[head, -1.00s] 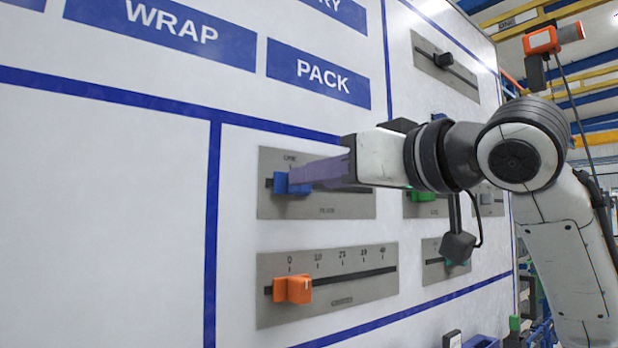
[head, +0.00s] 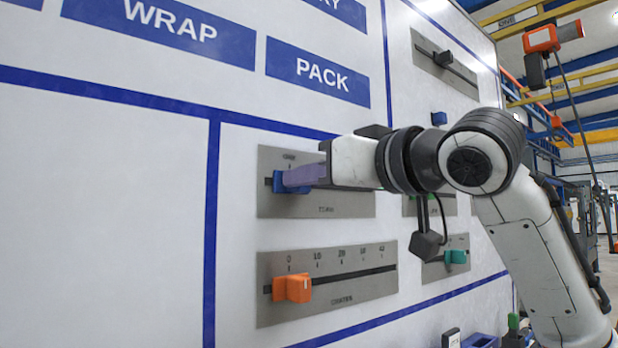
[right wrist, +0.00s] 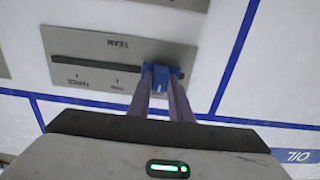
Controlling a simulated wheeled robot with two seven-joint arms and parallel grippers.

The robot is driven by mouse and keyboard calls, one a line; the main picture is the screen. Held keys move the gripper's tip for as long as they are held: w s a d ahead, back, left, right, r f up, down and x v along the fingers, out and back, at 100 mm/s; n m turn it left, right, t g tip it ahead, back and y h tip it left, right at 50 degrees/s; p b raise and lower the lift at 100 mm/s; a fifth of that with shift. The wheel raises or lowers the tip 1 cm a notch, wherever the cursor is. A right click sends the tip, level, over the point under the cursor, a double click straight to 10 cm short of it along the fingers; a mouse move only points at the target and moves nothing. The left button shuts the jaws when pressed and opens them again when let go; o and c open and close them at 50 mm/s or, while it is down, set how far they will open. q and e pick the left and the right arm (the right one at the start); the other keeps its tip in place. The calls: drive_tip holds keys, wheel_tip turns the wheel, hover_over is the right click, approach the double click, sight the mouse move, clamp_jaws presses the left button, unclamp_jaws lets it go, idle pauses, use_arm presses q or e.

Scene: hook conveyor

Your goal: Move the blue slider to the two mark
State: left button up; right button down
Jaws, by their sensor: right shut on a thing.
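The blue slider (head: 282,184) sits at the left end of the slot in the upper grey plate (head: 330,209), near the first mark. In the right wrist view the blue slider (right wrist: 161,76) shows at the slot's end, and the plate (right wrist: 110,42) appears upside down with a mark reading like "TWO" near the slot's middle. My right gripper (head: 300,178) is shut on the blue slider. In the right wrist view its two fingers (right wrist: 161,92) lie either side of the slider. The right part of the plate's slot is hidden behind my gripper in the head view. My left gripper is out of view.
Below is a plate with an orange slider (head: 292,288) near its 0 mark. To the right are a teal slider (head: 455,257) and a dark slider (head: 443,58) on their own plates. The board left of these plates is bare.

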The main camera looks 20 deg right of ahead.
drive_tip(key=w+d+p, duration=0.2)
drive_tip(key=d, duration=0.5)
drive_tip(key=shift+w, duration=0.25)
drive_tip(key=c, duration=1.6)
unclamp_jaws()
drive_tip(key=v, duration=1)
drive_tip(key=shift+s+d, duration=0.1)
drive_tip(key=shift+s, duration=0.05)
